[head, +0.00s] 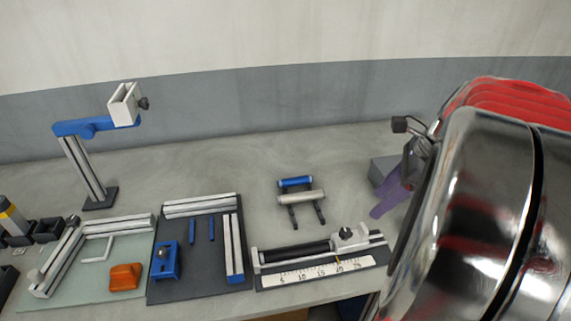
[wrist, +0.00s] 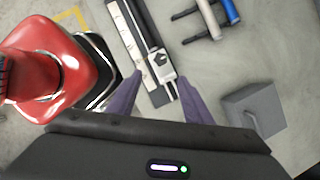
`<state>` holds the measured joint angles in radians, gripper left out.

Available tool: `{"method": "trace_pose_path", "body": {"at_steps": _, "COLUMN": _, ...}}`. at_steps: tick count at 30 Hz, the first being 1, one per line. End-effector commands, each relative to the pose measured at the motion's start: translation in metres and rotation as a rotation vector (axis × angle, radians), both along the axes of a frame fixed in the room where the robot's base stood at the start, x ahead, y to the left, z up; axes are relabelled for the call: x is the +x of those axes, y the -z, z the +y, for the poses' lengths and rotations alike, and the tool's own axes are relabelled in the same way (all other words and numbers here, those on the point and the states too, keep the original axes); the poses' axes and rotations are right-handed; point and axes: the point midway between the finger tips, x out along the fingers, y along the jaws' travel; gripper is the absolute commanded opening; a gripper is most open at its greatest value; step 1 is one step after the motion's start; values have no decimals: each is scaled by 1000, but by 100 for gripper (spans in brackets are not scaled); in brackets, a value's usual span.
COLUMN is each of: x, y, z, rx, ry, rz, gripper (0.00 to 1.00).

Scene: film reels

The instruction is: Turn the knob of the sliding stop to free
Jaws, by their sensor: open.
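The sliding stop (head: 349,243) is a light grey block with a dark knob (head: 346,233) on top. It sits on the right part of a rail with a black rod and a white ruler (head: 310,272). In the wrist view the stop (wrist: 164,72) and its knob (wrist: 160,58) lie below and between the fingertips. My gripper (wrist: 161,76) is open, with two purple fingers apart and nothing between them. In the head view one purple finger (head: 386,198) shows to the right of the stop, above the bench, apart from the knob. The knob's marking is too small to read.
A stand with blue and silver rollers (head: 296,191) is behind the rail. A grey block (wrist: 255,105) lies right of my gripper in the wrist view. A dark board (head: 200,283) with a blue clamp (head: 166,262) is left. A tall blue-armed stand (head: 90,170) stands farther left.

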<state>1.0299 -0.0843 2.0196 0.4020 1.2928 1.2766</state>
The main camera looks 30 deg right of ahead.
Motion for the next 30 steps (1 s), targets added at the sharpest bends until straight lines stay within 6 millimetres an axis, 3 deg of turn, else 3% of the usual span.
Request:
{"method": "trace_pose_path", "body": {"at_steps": 16, "x": 2, "y": 8, "z": 1, "rx": 6, "ry": 8, "rz": 1, "gripper": 46}}
{"method": "trace_pose_path", "body": {"at_steps": 30, "x": 21, "y": 69, "z": 18, "rx": 8, "ry": 7, "rz": 4, "gripper": 46}}
